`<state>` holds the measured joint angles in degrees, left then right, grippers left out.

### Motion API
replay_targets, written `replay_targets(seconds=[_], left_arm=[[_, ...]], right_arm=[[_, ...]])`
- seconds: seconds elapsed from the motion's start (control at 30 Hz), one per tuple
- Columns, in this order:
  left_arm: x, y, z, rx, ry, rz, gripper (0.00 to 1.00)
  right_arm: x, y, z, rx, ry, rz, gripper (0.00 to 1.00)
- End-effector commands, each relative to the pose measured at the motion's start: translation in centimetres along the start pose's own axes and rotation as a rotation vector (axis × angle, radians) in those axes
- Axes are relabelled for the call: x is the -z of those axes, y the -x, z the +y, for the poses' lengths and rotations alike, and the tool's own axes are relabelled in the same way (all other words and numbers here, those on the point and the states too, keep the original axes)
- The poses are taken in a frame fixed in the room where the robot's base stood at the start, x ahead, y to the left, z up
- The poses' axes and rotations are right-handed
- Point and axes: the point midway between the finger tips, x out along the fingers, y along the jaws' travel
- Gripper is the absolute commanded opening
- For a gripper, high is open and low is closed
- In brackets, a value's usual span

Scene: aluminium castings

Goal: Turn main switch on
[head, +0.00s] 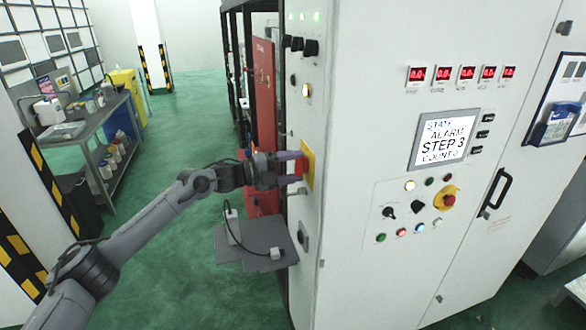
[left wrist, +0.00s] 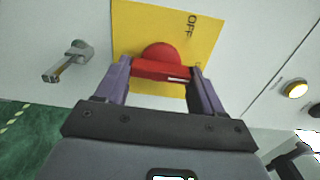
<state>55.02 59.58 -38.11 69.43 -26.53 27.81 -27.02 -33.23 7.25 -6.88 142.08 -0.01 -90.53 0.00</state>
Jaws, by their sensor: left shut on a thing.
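The main switch has a red handle (left wrist: 160,51) on a yellow plate (left wrist: 135,25). The word OFF is printed near the plate's upper right in the left wrist view. In the head view the yellow plate (head: 310,165) is on the narrow left side of the white cabinet. My left gripper (left wrist: 160,72) is shut on the red handle, with one purple finger at each end of its bar. In the head view the left gripper (head: 292,164) reaches the plate from the left. My right gripper is not in view.
A metal latch handle (left wrist: 70,60) is left of the plate in the left wrist view. A grey shelf (head: 257,243) stands below my gripper. A workbench (head: 97,125) is at the far left.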

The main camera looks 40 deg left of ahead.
Motion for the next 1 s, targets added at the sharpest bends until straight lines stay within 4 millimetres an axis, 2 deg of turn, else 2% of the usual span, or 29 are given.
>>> replay_targets(seconds=[0.33,0.37,0.5,0.83,1.0], left_arm=[[0.0,0.0,-0.1,0.001,-0.004,0.001,0.38],[0.0,0.0,-0.1,0.001,-0.004,0.001,0.73],[0.0,0.0,-0.1,0.001,-0.003,0.001,0.94],[0.0,0.2,0.0,0.000,-0.002,0.000,0.94],[-0.1,1.6,0.3,-0.002,-0.002,-0.003,0.94]], right_arm=[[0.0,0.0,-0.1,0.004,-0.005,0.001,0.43],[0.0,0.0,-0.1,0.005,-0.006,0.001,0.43],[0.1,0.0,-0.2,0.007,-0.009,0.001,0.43],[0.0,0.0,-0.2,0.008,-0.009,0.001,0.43],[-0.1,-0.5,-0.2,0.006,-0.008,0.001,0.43]])
